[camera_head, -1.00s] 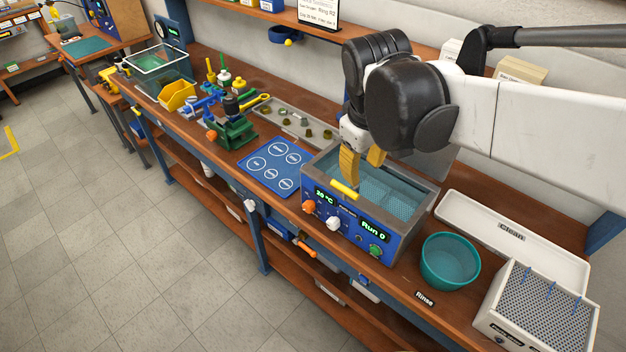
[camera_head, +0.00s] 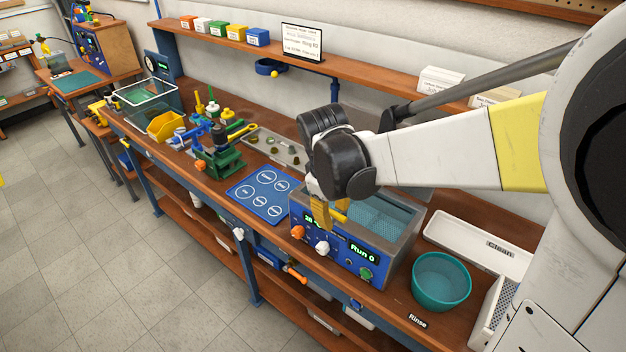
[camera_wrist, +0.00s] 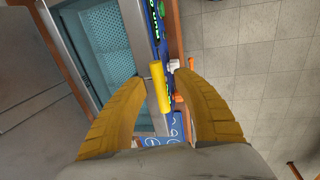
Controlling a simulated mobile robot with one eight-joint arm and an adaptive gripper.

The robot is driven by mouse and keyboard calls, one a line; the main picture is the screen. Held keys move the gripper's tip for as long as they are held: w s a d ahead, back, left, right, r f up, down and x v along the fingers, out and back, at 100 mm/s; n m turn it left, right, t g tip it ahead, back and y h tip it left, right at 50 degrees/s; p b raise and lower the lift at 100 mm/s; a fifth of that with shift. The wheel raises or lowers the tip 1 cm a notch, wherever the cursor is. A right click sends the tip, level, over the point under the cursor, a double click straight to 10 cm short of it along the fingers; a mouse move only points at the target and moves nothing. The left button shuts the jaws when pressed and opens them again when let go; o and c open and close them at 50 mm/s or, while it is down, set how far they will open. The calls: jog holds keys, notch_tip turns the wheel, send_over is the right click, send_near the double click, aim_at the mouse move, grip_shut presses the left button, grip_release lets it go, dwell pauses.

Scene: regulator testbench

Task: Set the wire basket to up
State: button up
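The wire basket (camera_head: 376,222) sits down inside the tank of the blue-fronted bath (camera_head: 345,250), seen as a teal mesh through the liquid. Its mesh also shows in the wrist view (camera_wrist: 105,45). A yellow bar handle (camera_wrist: 159,86) stands at the tank's front rim. My gripper (camera_head: 325,222) is over the front left of the bath, pointing down. In the wrist view my gripper (camera_wrist: 158,78) is open, with one yellow finger on each side of the handle and gaps between. In the head view the fingers partly hide the handle.
The bath front has an orange knob (camera_head: 298,232), a white knob (camera_head: 322,248) and a green knob (camera_head: 366,273). A teal rinse bowl (camera_head: 441,282) and a white tray (camera_head: 480,244) stand to the right. A blue mat (camera_head: 262,194) lies to the left. A shelf (camera_head: 370,72) runs behind.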

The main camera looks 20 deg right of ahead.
grip_shut()
notch_tip(320, 180, up, 7)
jog(key=p, duration=0.5)
jog(key=shift+w, duration=0.1)
grip_release()
